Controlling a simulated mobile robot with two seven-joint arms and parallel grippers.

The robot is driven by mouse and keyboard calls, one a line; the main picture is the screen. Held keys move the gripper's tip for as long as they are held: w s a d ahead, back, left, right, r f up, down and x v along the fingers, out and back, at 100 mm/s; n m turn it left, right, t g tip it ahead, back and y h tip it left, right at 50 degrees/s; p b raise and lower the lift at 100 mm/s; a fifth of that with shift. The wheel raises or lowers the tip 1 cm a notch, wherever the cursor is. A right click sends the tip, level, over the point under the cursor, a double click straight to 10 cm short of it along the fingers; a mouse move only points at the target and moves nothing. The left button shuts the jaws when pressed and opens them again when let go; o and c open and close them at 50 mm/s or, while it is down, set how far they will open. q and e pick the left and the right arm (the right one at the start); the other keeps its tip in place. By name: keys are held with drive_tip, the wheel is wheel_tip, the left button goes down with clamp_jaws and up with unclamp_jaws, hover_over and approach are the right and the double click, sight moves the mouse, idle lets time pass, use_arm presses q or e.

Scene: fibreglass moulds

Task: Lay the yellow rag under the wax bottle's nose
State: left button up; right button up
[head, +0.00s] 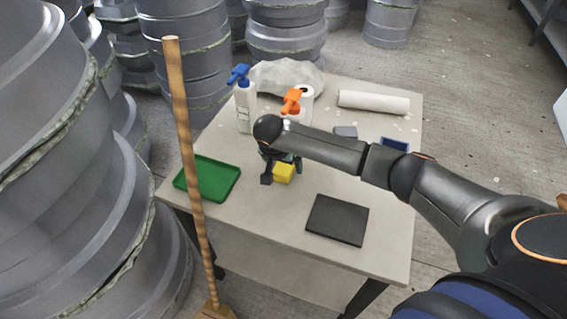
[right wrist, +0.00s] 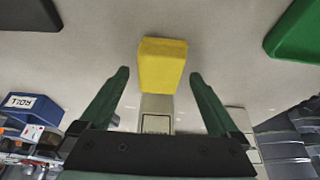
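The yellow rag (head: 284,172), a small folded block, lies on the table just beyond my right gripper (head: 281,174). In the right wrist view the yellow rag (right wrist: 162,66) sits ahead of and between the spread fingertips (right wrist: 158,74), with gaps on both sides. The right gripper is open and holds nothing. Two white bottles stand at the back left: one with a blue pump head (head: 245,104), one with an orange nozzle (head: 292,103), partly hidden by my arm. I cannot read which is the wax bottle. My left gripper is out of view.
A green tray (head: 208,179) lies left of the rag and a black slab (head: 337,220) to the right. A white roll (head: 373,102), a grey block (head: 345,132) and a blue box (head: 395,145) are farther back. A wooden pole (head: 188,150) rises before the table's left side.

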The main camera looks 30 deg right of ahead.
drive_tip(key=shift+r, duration=0.1)
drive_tip(key=p+v, duration=0.1)
drive_tip(key=v, duration=1.1)
drive_tip(key=shift+p, duration=0.3)
